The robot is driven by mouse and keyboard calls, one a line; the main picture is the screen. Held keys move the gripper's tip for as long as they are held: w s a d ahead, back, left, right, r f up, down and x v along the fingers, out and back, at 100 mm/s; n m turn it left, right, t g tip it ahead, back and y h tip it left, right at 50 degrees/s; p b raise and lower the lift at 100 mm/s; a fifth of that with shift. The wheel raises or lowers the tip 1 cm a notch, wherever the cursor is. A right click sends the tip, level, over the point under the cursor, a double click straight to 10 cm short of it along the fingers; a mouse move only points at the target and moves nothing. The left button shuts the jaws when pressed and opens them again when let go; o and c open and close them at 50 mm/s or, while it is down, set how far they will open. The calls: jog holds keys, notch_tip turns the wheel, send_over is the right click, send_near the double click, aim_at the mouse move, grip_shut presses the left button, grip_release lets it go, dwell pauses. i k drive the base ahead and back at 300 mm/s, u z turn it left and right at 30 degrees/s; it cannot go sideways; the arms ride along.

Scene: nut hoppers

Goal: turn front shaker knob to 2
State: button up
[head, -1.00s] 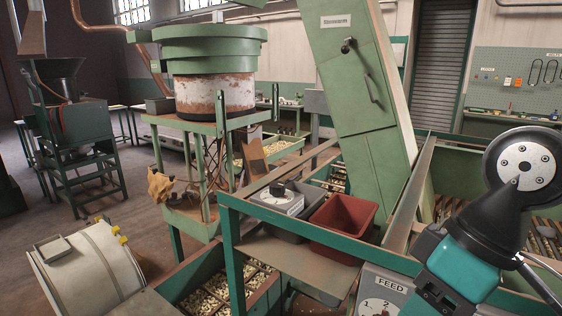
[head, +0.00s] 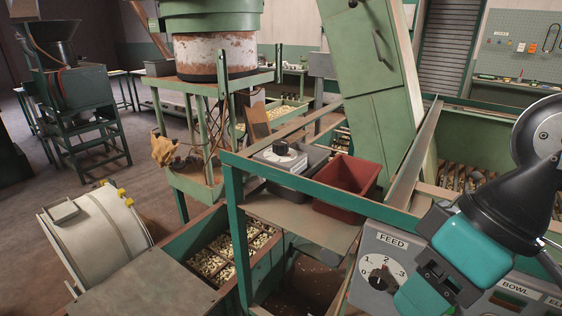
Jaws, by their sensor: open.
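A grey panel marked FEED (head: 392,240) holds a round white dial (head: 381,274) with numbers around a dark knob. The knob's exact setting is too small to read surely. A grey box with a black knob (head: 283,148) on its top sits on the shelf of the green frame; its scale cannot be read. No label here reads front shaker. My gripper (head: 432,284) is at the lower right, just right of the FEED dial in the picture and in front of the panel. It is open and appears apart from both knobs; its fingertips are hard to make out.
A red bin (head: 346,184) stands beside the grey box. A green frame rail (head: 310,190) and a sloping metal rail (head: 414,160) run close by. A panel marked BOWL (head: 516,290) is partly hidden. A white drum (head: 95,240) lies at the left.

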aim_at(280, 146)
jog(key=u, duration=1.85)
jog(key=i, duration=0.7)
jog(key=z, duration=1)
